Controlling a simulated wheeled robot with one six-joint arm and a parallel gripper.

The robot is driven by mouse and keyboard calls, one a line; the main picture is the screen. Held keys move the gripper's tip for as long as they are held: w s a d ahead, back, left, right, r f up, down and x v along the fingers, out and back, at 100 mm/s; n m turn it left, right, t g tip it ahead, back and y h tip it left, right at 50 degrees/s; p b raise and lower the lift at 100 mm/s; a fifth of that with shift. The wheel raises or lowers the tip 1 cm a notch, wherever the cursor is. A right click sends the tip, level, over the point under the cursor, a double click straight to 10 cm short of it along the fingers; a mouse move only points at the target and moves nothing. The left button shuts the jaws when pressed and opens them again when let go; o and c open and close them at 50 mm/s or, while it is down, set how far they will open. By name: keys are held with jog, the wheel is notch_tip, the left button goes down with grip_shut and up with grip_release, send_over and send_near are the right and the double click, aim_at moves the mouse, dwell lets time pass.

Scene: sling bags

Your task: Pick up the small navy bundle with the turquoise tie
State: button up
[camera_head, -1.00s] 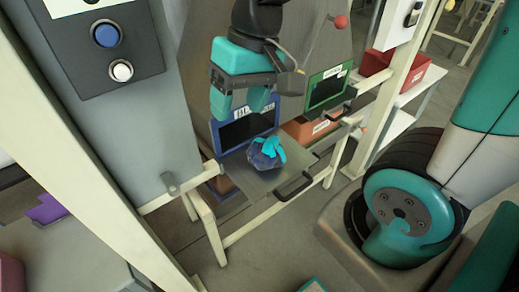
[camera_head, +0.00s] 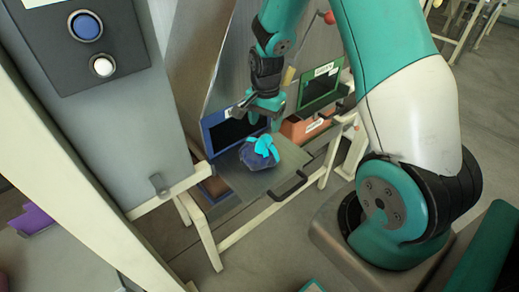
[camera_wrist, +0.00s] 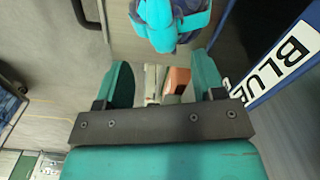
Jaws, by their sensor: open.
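The small navy bundle (camera_head: 254,159) sits on a grey metal shelf (camera_head: 224,176), with its turquoise tie (camera_head: 263,146) on top. My gripper (camera_head: 264,120) is just above and behind the bundle, apart from it, close to the blue-framed opening. In the wrist view, my gripper (camera_wrist: 164,68) is open and nothing is between the fingers. There the bundle (camera_wrist: 186,6) shows at the top edge, partly cut off, beyond the fingertips, with the turquoise tie (camera_wrist: 166,36) towards my gripper.
A blue-framed opening (camera_head: 208,120) stands behind the shelf; its "BLUE" label (camera_wrist: 285,62) is at right in the wrist view. A green-framed opening (camera_head: 304,90) is to the right. A black handle (camera_head: 288,188) is on the shelf's front. A button panel (camera_head: 85,50) stands upper left.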

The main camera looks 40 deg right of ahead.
aim_at(263, 139)
jog(key=shift+a+f+p, duration=0.15)
jog(key=shift+f+p, duration=0.3)
jog(key=shift+f, duration=1.15)
jog(key=shift+a+f+p, duration=0.1)
jog(key=shift+f+p, duration=0.3)
jog(key=shift+f, duration=1.2)
grip_shut()
